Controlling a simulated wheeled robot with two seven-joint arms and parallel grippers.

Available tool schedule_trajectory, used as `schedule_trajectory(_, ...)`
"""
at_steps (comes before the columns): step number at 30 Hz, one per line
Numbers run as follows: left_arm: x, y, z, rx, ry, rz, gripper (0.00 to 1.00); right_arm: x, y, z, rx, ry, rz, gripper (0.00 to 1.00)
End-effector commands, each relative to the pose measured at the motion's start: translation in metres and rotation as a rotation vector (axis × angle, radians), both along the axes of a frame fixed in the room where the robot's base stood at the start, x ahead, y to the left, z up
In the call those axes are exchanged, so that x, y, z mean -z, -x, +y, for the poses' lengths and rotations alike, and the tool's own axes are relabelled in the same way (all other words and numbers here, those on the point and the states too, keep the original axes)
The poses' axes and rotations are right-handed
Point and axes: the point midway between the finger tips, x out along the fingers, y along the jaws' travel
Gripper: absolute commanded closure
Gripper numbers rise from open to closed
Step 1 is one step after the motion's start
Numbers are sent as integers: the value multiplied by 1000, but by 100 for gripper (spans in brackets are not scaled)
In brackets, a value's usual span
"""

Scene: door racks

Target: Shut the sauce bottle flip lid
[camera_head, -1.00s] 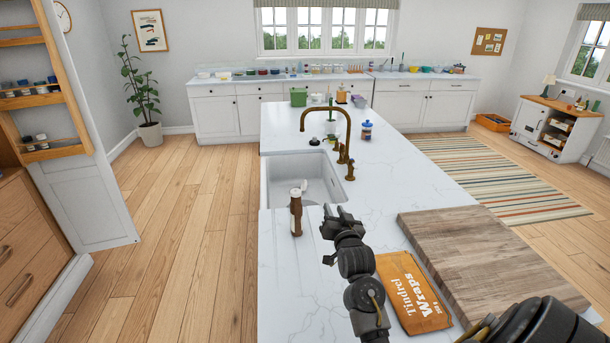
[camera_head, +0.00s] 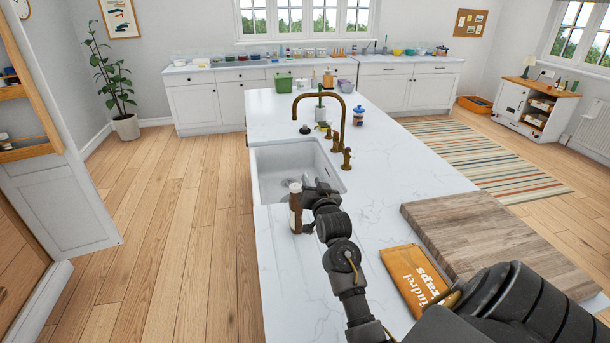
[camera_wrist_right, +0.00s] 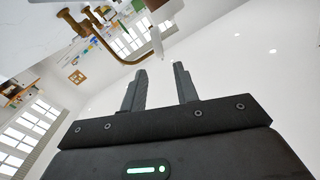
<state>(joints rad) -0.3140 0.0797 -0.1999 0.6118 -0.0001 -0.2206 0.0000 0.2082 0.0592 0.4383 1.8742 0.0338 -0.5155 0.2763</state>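The sauce bottle (camera_head: 295,213), brown with a pale label, stands upright on the white counter near the front edge of the sink. Its pale lid (camera_head: 295,188) is at the top, too small here to judge its angle. My right gripper (camera_head: 314,185) is just right of the bottle's top, fingers pointing away from me. In the right wrist view the gripper (camera_wrist_right: 160,82) is open, with nothing between the fingers. My left gripper is not in view.
The sink (camera_head: 290,165) lies behind the bottle, with a brass tap (camera_head: 340,110) at its right. An orange wraps packet (camera_head: 412,280) and a wooden board (camera_head: 480,230) lie on the right. The counter in front of the bottle is clear.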

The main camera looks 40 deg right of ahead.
Motion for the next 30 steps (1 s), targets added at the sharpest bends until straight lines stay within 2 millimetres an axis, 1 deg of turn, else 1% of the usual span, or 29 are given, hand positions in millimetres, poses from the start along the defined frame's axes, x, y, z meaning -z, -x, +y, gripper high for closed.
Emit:
schedule_trajectory(1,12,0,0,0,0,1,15,5,-10,-5,0,1,-3,70)
schedule_trajectory(3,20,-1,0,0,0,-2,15,5,-22,-10,-1,0,-3,70)
schedule_trajectory(5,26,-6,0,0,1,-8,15,5,-32,-15,-1,1,-2,70)
schedule_trajectory(9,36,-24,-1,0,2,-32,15,4,-51,-23,-3,0,-2,70)
schedule_trajectory(12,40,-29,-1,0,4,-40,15,2,-59,-27,-3,0,-1,70)
schedule_trajectory(16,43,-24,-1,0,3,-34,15,1,-65,-29,-4,-1,-1,70)
schedule_trajectory(21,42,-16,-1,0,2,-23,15,0,-66,-29,-4,0,0,70)
schedule_trajectory(24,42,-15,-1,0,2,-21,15,0,-66,-29,-4,0,0,70)
schedule_trajectory(30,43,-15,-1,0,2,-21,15,0,-66,-29,-4,0,0,96)
